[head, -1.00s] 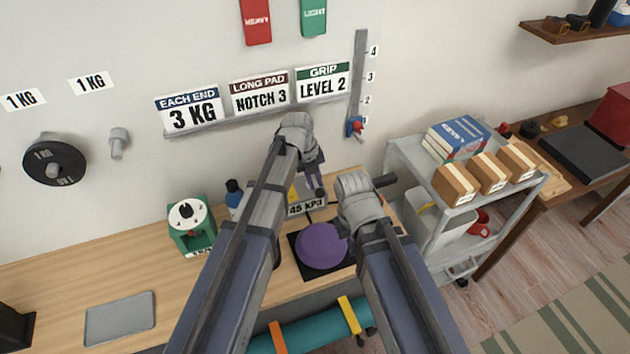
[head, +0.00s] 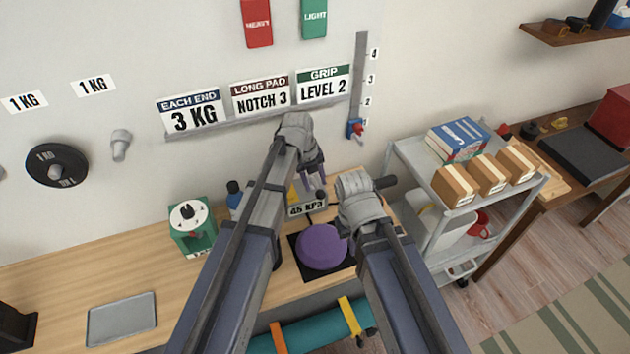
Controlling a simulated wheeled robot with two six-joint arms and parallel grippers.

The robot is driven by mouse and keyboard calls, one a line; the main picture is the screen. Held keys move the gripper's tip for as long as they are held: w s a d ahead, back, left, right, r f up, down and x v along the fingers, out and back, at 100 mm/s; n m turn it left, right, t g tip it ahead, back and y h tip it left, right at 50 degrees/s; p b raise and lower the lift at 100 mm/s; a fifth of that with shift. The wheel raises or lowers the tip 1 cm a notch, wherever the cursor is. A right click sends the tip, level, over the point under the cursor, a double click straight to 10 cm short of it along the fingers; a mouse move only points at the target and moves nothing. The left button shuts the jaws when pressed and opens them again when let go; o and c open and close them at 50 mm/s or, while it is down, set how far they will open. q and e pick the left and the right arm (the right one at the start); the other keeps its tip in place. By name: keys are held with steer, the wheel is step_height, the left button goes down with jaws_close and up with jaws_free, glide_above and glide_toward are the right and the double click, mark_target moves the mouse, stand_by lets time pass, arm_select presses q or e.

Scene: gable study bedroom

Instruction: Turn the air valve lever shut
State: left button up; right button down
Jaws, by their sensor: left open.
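My left gripper (head: 315,182) is open, in the middle of the head view, pointing down just above a grey box labelled 45 KPA (head: 307,208) on the wooden bench. A small yellow part (head: 293,195) shows beside the gripper, partly behind my left arm; I cannot tell whether it is the valve lever. No lever shows clearly, and I cannot tell whether the gripper touches anything. A round purple pad (head: 322,247) lies on a black square base in front of the box. My right arm's wrist is just right of the pad; its fingers are not clearly seen.
A green device with a white dial (head: 189,214) and a dark blue bottle (head: 235,192) stand left of my left arm. A grey tray (head: 122,318) lies on the bench at left. A grey cart (head: 447,207) with boxes stands at right. Bench between tray and dial is clear.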

arm_select(q)
step_height(320, 180, up, 7)
steer(key=a+p, duration=0.1)
steer(key=p, duration=0.5)
steer(key=shift+s+a, duration=0.15)
steer(key=shift+s, duration=0.15)
steer(key=s+n+g+y, duration=0.1)
steer(key=s+n+y, duration=0.2)
steer(key=s+n, duration=1.7)
steer(key=d+n, duration=0.1)
steer(key=n, duration=0.6)
steer(key=shift+f, duration=0.2)
steer(key=shift+s, duration=0.1)
